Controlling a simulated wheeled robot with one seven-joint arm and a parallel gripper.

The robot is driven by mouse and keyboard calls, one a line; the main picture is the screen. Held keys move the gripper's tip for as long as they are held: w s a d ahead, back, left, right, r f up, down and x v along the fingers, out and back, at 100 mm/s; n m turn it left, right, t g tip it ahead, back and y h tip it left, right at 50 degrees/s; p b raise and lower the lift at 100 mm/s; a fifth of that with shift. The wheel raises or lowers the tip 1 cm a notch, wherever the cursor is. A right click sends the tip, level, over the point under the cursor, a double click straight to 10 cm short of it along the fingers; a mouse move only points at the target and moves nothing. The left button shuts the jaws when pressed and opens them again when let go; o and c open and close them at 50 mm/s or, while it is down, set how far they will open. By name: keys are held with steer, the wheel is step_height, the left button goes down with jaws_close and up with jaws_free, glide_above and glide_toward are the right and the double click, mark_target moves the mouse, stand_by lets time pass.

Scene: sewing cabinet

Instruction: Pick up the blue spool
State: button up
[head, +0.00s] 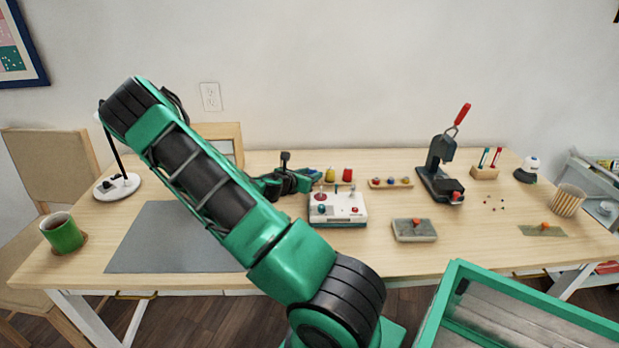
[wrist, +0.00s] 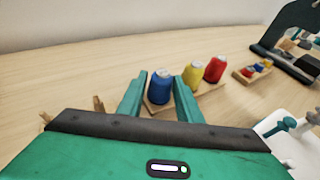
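The blue spool (wrist: 159,89) stands upright on a wooden base in the wrist view, at the left end of a row with the yellow spool (wrist: 192,75) and the red spool (wrist: 214,70). My gripper (wrist: 159,92) is open, one finger on each side of the blue spool, with a narrow gap beside it in the picture. Whether the fingertips reach fully around it I cannot tell. In the head view my gripper (head: 309,176) is left of the yellow spool (head: 330,175) and the red spool (head: 347,174), and it mostly hides the blue spool.
A white machine with knobs (head: 338,210) stands close in front of the spools. A small wooden tray of coloured pieces (head: 391,183) and a dark press (head: 440,174) are to the right. A grey mat (head: 165,240) lies at left under my arm.

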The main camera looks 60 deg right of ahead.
steer(key=shift+d+f, duration=0.2)
steer(key=shift+d, duration=0.35)
steer(key=shift+c, duration=0.6)
steer(key=c, duration=0.5)
steer(key=shift+r, duration=0.1)
steer(key=shift+c, duration=0.2)
